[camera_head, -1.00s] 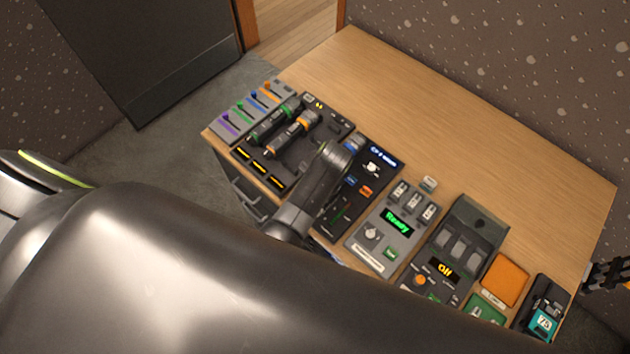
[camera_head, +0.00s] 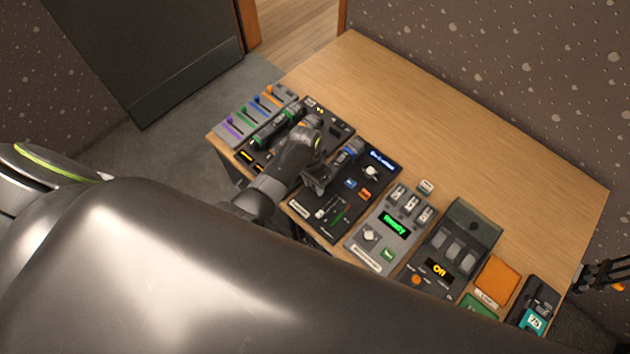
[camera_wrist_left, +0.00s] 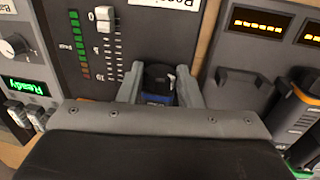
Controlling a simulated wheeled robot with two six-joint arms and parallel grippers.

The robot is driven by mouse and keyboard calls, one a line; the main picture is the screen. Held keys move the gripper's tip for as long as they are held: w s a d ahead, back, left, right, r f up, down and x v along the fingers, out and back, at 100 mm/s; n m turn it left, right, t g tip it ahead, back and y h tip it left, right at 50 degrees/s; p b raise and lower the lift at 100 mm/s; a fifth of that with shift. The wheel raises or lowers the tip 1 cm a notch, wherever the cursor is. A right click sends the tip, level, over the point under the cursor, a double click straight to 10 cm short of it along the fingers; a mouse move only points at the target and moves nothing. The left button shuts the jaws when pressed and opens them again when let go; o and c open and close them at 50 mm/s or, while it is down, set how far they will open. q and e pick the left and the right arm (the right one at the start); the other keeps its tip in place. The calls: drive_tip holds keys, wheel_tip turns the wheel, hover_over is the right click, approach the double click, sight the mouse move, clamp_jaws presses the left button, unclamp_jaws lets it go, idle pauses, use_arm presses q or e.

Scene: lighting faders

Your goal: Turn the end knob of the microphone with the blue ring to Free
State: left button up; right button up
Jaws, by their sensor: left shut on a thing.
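The microphone with the blue ring lies on the dark panel; part of its body (camera_head: 350,151) shows in the head view beyond my left gripper (camera_head: 320,186). In the left wrist view its blue ring (camera_wrist_left: 156,99) and black end knob (camera_wrist_left: 158,76) sit between the two fingers of my left gripper (camera_wrist_left: 158,84), which is shut on the knob end. Any mark or Free label on the knob is too dark and small to read. My right gripper (camera_head: 604,273) shows only partly at the right edge, away from the microphone.
A microphone with an orange ring (camera_wrist_left: 292,108) lies beside my left gripper; a green-ringed one (camera_head: 277,127) is beyond it. Coloured faders (camera_head: 250,112), a "Ready" panel (camera_head: 380,262) and an "Off" panel (camera_head: 424,287) stand along the desk. The back of the desk (camera_head: 450,140) is clear.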

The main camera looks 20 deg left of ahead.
use_arm(q)
drive_tip(key=shift+w+a+f+g+h, duration=0.1)
drive_tip(key=shift+a+g+h, duration=0.15)
drive_tip(key=shift+h, duration=0.75)
drive_tip(key=shift+g+h+b, duration=0.25)
drive_tip(key=shift+h+b, duration=0.25)
drive_tip(key=shift+h, duration=0.1)
drive_tip(key=o, duration=1)
